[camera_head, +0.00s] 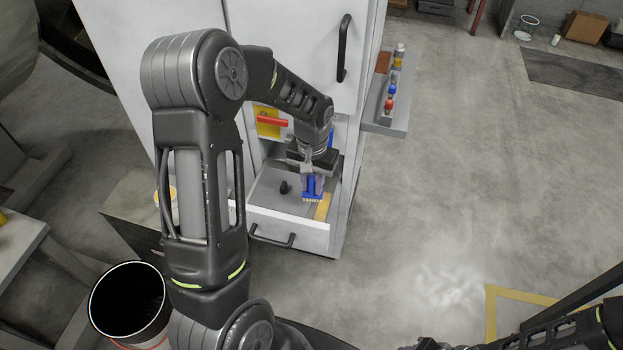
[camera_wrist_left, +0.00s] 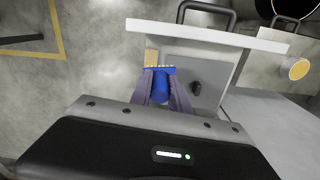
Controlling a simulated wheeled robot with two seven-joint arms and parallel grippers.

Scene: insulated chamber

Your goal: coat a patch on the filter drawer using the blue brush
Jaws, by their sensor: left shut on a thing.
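The filter drawer (camera_head: 290,229) is pulled out at the bottom of the white cabinet. Its grey inner panel carries a black knob (camera_head: 284,187) and a yellow strip (camera_head: 323,208) along one side. In the left wrist view the drawer (camera_wrist_left: 215,36) lies ahead, with the yellow strip (camera_wrist_left: 151,57) at its left. My left gripper (camera_head: 316,178) is shut on the blue brush (camera_head: 309,194) above the drawer. The brush (camera_wrist_left: 160,88) sits between both fingers, bristles toward the strip; contact is unclear. My right arm shows at the lower right, its gripper not clearly visible.
A side shelf (camera_head: 386,112) with several small coloured items juts from the cabinet's right side. A red handle (camera_head: 272,121) on a yellow plate is above the drawer. A black bin (camera_head: 130,300) stands at lower left. The floor right of the cabinet is clear.

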